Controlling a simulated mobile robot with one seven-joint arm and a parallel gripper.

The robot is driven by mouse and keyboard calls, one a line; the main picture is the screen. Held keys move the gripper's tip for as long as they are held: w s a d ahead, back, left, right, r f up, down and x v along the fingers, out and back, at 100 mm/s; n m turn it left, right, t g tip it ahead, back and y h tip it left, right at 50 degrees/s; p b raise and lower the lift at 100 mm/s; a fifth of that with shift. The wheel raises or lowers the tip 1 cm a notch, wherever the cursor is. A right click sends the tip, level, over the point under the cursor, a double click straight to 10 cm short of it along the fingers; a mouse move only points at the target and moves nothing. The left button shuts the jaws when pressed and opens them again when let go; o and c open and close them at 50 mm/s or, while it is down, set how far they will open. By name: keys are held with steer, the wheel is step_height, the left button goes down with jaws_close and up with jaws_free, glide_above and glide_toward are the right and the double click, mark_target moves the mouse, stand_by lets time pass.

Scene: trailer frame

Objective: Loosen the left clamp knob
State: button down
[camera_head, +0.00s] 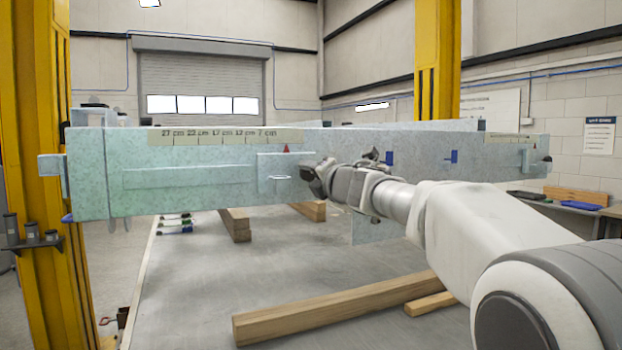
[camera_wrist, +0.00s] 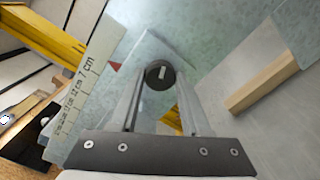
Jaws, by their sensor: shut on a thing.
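The left clamp knob (camera_wrist: 160,74) is a dark round knob with a pale bar across its face. It shows in the wrist view between the far ends of my two fingers. My gripper (camera_wrist: 160,82) is shut on the knob; the exact contact at the fingertips is hard to see. In the head view my gripper (camera_head: 314,179) is at the front face of the pale green trailer beam (camera_head: 215,185), just right of a square plate (camera_head: 275,166), and it hides the knob there. A red pointer (camera_head: 286,148) sits above the plate, beside the centimetre scale (camera_head: 220,137).
Wooden blocks (camera_head: 330,307) lie on the grey floor below the beam. Yellow posts (camera_head: 437,60) stand at left and at right behind the beam. Blue parts (camera_head: 453,156) stick out of the beam right of my gripper. A second scale (camera_head: 512,138) is at the right end.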

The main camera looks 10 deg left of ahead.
steer(key=shift+n, duration=0.5)
steer(key=shift+c, duration=1.8)
jaws_free()
steer(key=shift+d, duration=0.1)
steer(key=b+v, duration=0.2)
steer(key=v, duration=1.5)
steer(key=shift+s+b, duration=0.15)
steer(key=shift+b, duration=0.15)
steer(key=shift+d, duration=0.1)
